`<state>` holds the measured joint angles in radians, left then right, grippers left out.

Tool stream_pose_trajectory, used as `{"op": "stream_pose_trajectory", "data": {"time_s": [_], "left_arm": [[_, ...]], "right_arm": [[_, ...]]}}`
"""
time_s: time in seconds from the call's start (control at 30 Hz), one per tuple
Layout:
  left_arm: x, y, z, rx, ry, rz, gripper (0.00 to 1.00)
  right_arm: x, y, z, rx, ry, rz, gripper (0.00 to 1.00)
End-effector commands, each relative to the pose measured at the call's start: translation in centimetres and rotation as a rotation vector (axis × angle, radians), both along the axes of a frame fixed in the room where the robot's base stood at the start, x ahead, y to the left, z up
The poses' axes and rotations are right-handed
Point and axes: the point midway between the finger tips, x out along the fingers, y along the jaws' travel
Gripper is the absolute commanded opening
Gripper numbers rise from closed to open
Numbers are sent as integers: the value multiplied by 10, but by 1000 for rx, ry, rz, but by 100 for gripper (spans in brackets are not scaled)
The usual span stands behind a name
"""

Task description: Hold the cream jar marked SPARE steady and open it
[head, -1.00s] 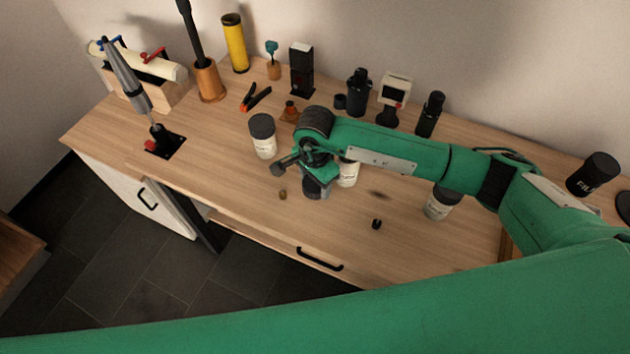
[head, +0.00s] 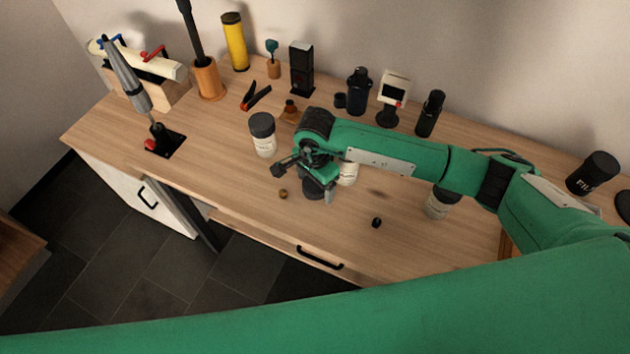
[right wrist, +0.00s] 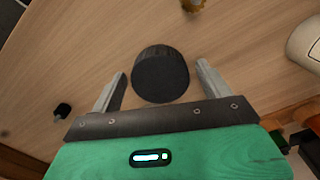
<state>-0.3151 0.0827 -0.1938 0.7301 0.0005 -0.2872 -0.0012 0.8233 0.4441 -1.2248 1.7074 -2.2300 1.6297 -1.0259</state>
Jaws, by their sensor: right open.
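My right gripper (head: 313,188) is low over the middle of the table. In the right wrist view its two fingers (right wrist: 160,85) stand open on either side of a dark round lid (right wrist: 160,72), with gaps at both sides. What is under that lid is hidden. A cream jar with a dark lid (head: 264,146) stands left of the gripper. A second cream jar (head: 348,173) is partly hidden behind my right arm. A third cream jar with a dark lid (head: 437,208) stands to the right. No SPARE mark is legible. My left gripper is not in view.
A small brass piece (head: 283,194) and a small black knob (head: 376,223) lie near the front of the table (head: 230,178). Pliers (head: 256,97), a screen on a stand (head: 394,90) and dark bottles line the back. A grey tool on a stand (head: 130,80) is at left.

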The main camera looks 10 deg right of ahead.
Motion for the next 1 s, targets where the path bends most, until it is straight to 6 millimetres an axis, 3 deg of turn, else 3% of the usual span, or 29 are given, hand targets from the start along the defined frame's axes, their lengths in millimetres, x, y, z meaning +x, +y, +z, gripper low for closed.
{"op": "stream_pose_trajectory", "data": {"time_s": [0.1,0.2,0.5,0.7,1.0], "left_arm": [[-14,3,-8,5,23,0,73],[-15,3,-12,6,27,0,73],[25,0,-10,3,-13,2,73],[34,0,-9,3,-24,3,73],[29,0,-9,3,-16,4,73]], "right_arm": [[2,0,19,2,-6,2,80],[2,1,41,2,-7,3,80],[1,0,101,2,-5,1,80],[0,0,118,1,-2,1,80],[0,0,120,1,-1,1,80]]}}
